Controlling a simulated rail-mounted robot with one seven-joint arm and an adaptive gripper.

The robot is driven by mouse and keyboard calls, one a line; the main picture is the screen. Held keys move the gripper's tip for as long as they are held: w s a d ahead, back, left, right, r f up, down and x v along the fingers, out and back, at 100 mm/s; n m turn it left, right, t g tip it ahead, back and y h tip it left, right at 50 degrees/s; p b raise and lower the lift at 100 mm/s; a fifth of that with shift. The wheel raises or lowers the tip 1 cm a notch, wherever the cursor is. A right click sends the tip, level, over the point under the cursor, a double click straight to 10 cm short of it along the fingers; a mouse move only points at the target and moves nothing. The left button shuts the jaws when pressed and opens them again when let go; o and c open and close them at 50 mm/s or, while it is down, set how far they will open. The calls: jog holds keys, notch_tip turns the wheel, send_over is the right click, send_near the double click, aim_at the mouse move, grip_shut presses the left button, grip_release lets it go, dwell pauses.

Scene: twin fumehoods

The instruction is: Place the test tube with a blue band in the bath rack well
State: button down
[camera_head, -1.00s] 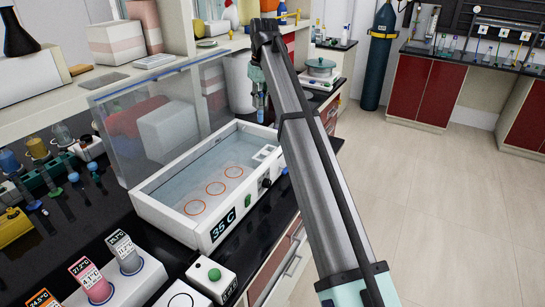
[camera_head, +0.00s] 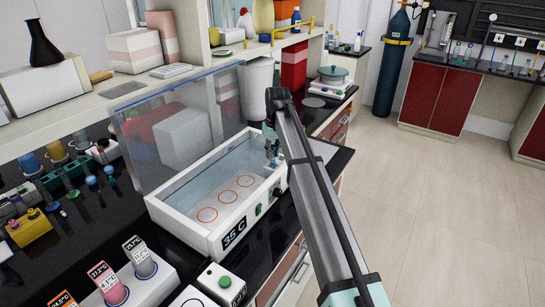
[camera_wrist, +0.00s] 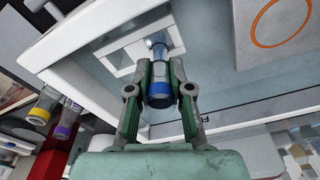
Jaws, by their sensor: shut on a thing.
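In the wrist view, my gripper (camera_wrist: 160,66) is shut on the test tube with a blue band (camera_wrist: 158,88). The tube's dark cap end faces the camera, and its clear end points away toward the white bath rack (camera_wrist: 118,60) and overlaps one of its square wells. I cannot tell how deep the tip sits in the well. In the head view, my gripper (camera_head: 271,147) is at the far right corner of the water bath (camera_head: 180,228), hiding most of the rack. The bath's clear lid (camera_head: 140,150) stands raised at the back.
A tube block (camera_head: 140,285) with temperature labels stands in front, beside a box with a green button (camera_head: 214,274).

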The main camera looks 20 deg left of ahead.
jog(key=shift+f, duration=1.35)
jog(key=shift+f, duration=0.2)
jog(key=c, duration=1.1)
grip_release()
jog(key=shift+o, duration=0.2)
jog(key=shift+r, duration=0.1)
notch_tip(320, 180, up, 12)
jog(key=d+b, duration=0.1)
jog(key=b, duration=0.1)
jog(key=shift+s+d, duration=0.15)
jog(key=shift+s, duration=0.25)
